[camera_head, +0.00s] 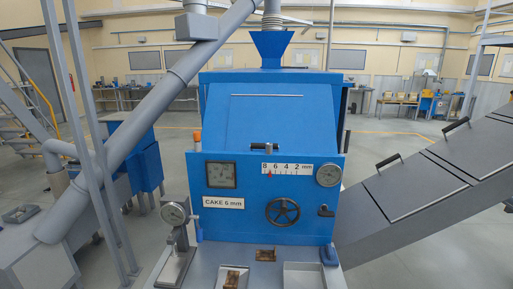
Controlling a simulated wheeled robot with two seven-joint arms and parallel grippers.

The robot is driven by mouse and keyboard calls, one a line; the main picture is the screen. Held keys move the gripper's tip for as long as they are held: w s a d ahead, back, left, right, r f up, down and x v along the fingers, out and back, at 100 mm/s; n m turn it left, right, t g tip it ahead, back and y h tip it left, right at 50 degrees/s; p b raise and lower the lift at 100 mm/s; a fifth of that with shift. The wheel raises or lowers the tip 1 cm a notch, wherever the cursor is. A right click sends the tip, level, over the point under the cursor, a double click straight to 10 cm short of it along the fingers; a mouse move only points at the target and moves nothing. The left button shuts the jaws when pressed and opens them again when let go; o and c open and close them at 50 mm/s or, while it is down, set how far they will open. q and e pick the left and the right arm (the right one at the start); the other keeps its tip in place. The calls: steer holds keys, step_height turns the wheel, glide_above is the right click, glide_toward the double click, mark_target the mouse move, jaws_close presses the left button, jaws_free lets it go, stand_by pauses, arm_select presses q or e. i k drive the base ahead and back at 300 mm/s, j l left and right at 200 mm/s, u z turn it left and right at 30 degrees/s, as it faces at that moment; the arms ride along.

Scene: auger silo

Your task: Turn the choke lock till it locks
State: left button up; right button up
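The blue press (270,115) stands in the middle, its front panel (240,225) facing me. A black handwheel (283,212) sits low on the panel. Right of it is a small dark lever (325,211), which looks like the choke lock; whether it is locked I cannot tell. Above the wheel is a white scale (287,168) marked 8 6 4 2 mm, with a red pointer near the 6. A label (223,202) reads "CAKE 6 mm". Neither of my grippers is in view.
A dial gauge on a stand (175,216) is at the left front. Small brown pieces (265,254) lie on the grey ledge below the panel. A grey sloping conveyor (425,190) is at right, a pipe (150,115) at left.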

mark_target(325, 213)
steer(key=i+l+u, duration=0.1)
steer(key=i+u, duration=0.25)
steer(key=i, duration=0.6)
steer(key=k+l+z, duration=0.1)
steer(key=z, duration=0.4)
steer(key=l+z, duration=0.35)
steer(key=z, duration=0.15)
steer(key=l, duration=0.6)
steer(key=k+l, duration=0.15)
steer(key=l, duration=1.1)
steer(key=k+u, duration=0.05)
